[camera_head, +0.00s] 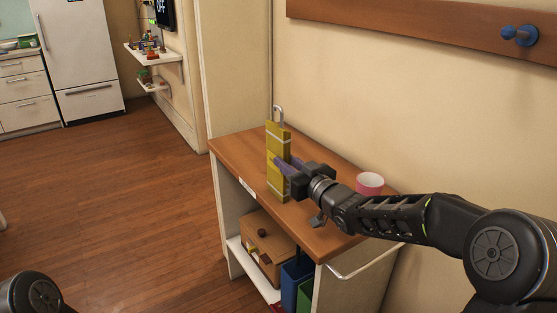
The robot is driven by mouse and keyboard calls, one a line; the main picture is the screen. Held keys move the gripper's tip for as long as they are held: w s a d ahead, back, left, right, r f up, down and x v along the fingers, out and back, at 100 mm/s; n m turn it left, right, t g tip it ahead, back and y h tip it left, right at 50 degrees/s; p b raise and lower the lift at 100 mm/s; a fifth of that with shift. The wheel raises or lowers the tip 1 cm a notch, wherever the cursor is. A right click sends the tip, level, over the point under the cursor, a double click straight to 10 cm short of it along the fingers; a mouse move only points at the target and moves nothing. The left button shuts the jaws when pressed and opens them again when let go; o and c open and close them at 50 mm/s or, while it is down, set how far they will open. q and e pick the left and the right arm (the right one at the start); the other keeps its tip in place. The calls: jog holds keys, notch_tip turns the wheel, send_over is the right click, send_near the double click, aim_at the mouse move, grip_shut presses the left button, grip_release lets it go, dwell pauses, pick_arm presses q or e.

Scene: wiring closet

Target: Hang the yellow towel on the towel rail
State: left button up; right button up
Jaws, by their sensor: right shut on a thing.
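The yellow towel (277,143) looks like a stiff upright slab with pale bands and a grey loop at its top. My right gripper (283,171) is shut on its right side, near mid-height. A pale rail (366,263), which looks like the towel rail, is on the cabinet's right side, below the top and partly behind my right arm. Nothing hangs on its visible part. My left gripper is out of view.
A pink cup (370,183) stands on the cabinet top (240,142), close behind my right arm. A wooden box (268,243) and blue and green bins sit on the shelf below. A wall board (420,24) carries a blue peg (520,35). Floor at left is clear.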

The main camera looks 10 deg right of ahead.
aim_at(287, 149)
grip_shut()
jog(key=shift+r+p, duration=1.15)
jog(key=shift+r, duration=0.9)
